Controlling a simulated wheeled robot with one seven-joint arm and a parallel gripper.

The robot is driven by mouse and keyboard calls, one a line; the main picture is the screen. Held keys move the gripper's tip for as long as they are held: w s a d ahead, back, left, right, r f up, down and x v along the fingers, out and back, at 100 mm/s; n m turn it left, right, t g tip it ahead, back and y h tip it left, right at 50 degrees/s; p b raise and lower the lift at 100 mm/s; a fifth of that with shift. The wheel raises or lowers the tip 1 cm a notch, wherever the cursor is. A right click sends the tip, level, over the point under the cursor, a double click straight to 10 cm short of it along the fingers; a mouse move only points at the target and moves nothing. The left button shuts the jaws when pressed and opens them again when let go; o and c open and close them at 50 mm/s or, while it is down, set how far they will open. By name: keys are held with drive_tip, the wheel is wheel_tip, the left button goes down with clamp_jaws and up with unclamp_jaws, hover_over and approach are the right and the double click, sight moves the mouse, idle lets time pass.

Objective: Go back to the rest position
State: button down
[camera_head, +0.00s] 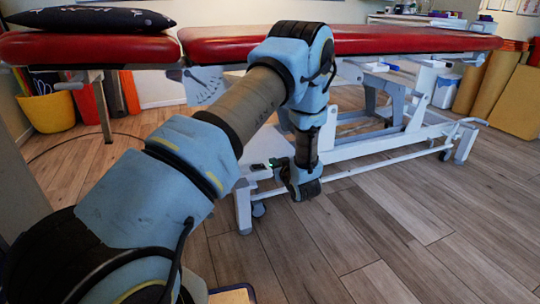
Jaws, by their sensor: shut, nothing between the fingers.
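My arm reaches from the lower left up over the red treatment table's front edge, then bends down. Its wrist hangs in front of the table's white frame. My gripper (268,165) shows only as a small dark part with a bit of green at the left of the wrist. It is shut and holds nothing that I can see. The wrist hides part of it, and the fingertips are hard to make out.
The red treatment table (420,40) spans the back, with a dark pillow (90,19) at its left. A yellow bucket (47,108) stands below left. Rolled mats (495,82) stand at right. The wooden floor (400,220) is clear at front right.

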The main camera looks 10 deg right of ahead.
drive_tip(key=shift+s+r, duration=0.1)
drive_tip(key=shift+s, duration=0.35)
drive_tip(key=shift+d, duration=0.1)
drive_tip(key=a+r+m+g+h+p, duration=0.1)
drive_tip(key=a+r+g+h+p, duration=0.35)
drive_tip(key=a+r, duration=0.7)
drive_tip(key=s+a+r+m+g+y+p, duration=0.1)
drive_tip(key=s+a+r+g, duration=0.25)
drive_tip(key=s+a, duration=0.35)
drive_tip(key=s+a+r+g+y+p, duration=0.15)
drive_tip(key=s+a+r, duration=0.3)
drive_tip(key=s, duration=0.45)
drive_tip(key=s+a+r+m+g+p, duration=0.1)
drive_tip(key=s+a+r+g+p, duration=0.1)
drive_tip(key=s+a+r+g, duration=0.45)
wheel_tip(320, 180, up, 36)
drive_tip(key=s+d+t+p, duration=0.1)
drive_tip(key=t+p, duration=0.1)
drive_tip(key=p, duration=3.5)
drive_tip(key=shift+s+d+r+t+p, duration=0.15)
drive_tip(key=shift+d+t+p, duration=0.05)
drive_tip(key=shift+t+p, duration=0.1)
